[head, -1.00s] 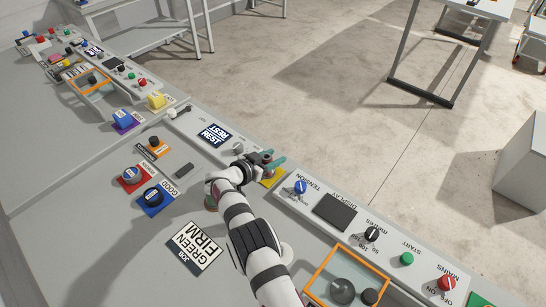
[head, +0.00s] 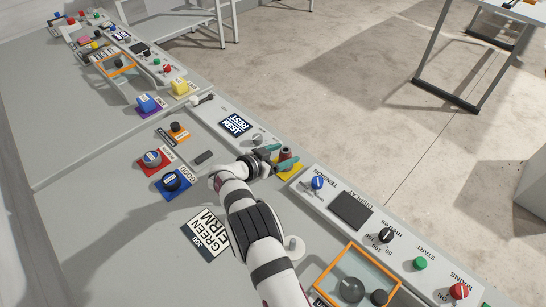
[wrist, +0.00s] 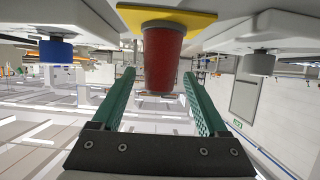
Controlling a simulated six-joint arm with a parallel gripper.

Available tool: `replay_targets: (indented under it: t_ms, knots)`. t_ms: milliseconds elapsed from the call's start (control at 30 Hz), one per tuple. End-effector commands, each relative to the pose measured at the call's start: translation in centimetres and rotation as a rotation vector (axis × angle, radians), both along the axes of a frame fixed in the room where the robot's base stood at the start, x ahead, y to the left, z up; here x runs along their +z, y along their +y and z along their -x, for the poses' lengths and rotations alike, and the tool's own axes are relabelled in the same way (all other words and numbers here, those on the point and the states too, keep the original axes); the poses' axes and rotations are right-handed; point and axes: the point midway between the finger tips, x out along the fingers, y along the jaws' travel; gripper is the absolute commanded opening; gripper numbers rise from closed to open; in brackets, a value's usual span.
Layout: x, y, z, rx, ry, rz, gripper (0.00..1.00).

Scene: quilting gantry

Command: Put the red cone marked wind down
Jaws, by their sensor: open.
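The red cone (wrist: 163,55) stands on a yellow pad (wrist: 185,17) in the wrist view, where the picture appears upside down. In the head view the cone (head: 285,155) is a small reddish piece on the yellow pad (head: 292,168), beside my gripper. My gripper (wrist: 152,103) is open, with one green finger on each side of the cone's line. The cone is ahead of and partly between the fingertips, with gaps visible on both sides. No wind marking can be read on the cone in either view.
A control panel with a blue tension knob (head: 317,183) and a dark display (head: 350,210) lies right of the pad. An orange-framed clear box (head: 358,278) is nearer.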

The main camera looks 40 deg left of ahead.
Motion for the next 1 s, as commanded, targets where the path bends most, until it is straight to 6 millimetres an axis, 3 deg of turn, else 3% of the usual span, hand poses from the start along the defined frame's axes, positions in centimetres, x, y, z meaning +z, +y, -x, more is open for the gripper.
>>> replay_targets:
  t_ms: [233, 500, 567, 633, 700, 767, 800, 867, 933, 1000]
  knots:
    - [2.3, 0.1, 5.4, 0.002, -0.001, 0.000, 0.77]
    - [3.0, 0.0, 7.1, 0.000, -0.001, 0.000, 0.77]
    - [3.7, 0.0, 6.4, 0.003, 0.003, -0.023, 0.77]
    - [6.0, 0.0, 3.7, 0.023, 0.023, -0.108, 0.77]
    - [10.6, -0.9, -0.8, 0.075, 0.062, -0.253, 0.77]
    - [15.3, -3.2, -4.5, 0.142, 0.121, -0.382, 0.77]
    - [18.2, -5.5, -6.0, 0.192, 0.175, -0.448, 0.77]
    - [21.6, -10.4, -6.5, 0.256, 0.279, -0.513, 0.77]
    - [23.9, -17.9, -3.9, 0.289, 0.442, -0.536, 0.77]
    - [23.7, -26.1, 1.4, 0.246, 0.634, -0.513, 0.77]
